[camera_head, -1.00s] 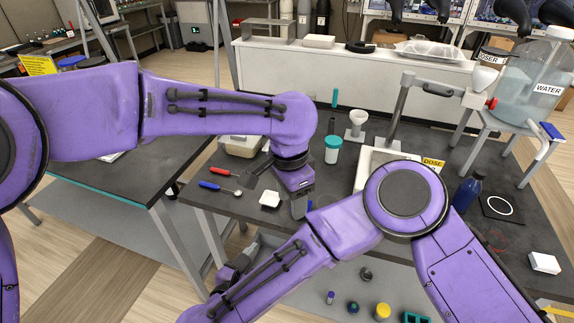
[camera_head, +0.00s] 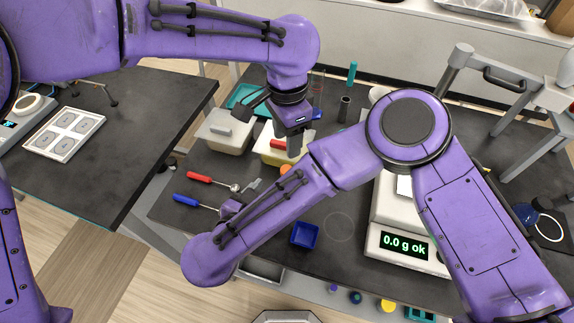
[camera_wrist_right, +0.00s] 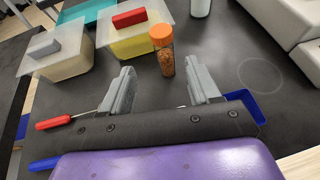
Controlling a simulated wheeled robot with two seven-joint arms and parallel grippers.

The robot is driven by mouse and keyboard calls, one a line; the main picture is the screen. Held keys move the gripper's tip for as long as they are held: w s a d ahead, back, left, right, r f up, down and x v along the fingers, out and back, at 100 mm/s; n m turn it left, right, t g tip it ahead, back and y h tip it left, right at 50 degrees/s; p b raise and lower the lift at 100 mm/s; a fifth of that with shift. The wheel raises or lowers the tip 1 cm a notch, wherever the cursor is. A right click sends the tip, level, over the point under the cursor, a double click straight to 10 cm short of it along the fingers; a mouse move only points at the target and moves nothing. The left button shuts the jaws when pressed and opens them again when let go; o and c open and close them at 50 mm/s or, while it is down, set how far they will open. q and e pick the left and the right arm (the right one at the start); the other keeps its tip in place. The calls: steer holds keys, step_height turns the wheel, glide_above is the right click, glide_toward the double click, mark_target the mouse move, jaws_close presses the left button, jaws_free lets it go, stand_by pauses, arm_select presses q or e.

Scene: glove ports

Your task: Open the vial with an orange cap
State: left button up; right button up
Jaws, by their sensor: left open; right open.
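The vial with an orange cap (camera_wrist_right: 163,55) stands upright on the dark bench in the right wrist view, with orange-brown contents. In the head view only its orange cap (camera_head: 286,169) shows past my right forearm. My right gripper (camera_wrist_right: 160,78) is open. Its two fingers point toward the vial from either side, and the vial stands between and just beyond the fingertips. I see no contact. My left gripper (camera_head: 294,146) hangs pointing down over the bench behind my right forearm, near the yellow tub. Its fingertips are partly hidden.
A yellow tub with a red-handled lid (camera_wrist_right: 133,35) stands just behind the vial, beside a tub with a grey-handled lid (camera_wrist_right: 57,58). Red-handled (camera_head: 200,177) and blue-handled (camera_head: 186,201) tools, a blue tray (camera_head: 304,236) and a balance (camera_head: 388,243) are nearby.

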steer(key=w+d+f, duration=0.2)
steer(key=w+d, duration=0.1)
arm_select(q)
steer(key=shift+s, duration=0.45)
arm_select(e)
steer(key=x, duration=0.4)
steer(key=shift+w+a+f, duration=0.1)
steer(key=shift+w+a, duration=0.2)
steer(key=shift+w, duration=0.05)
arm_select(q)
steer(key=shift+s+r, duration=0.35)
steer(key=shift+s, duration=0.25)
arm_select(e)
steer(key=shift+s+r, duration=0.3)
steer(key=shift+s, duration=0.2)
steer(key=shift+c, duration=0.2)
steer(key=c, duration=0.5)
arm_select(q)
steer(key=shift+w+f, duration=0.1)
arm_select(e)
steer(key=shift+w, duration=0.1)
steer(key=c, duration=0.5)
arm_select(q)
steer(key=shift+w, duration=0.1)
arm_select(e)
steer(key=shift+f, duration=0.15)
jaws_close()
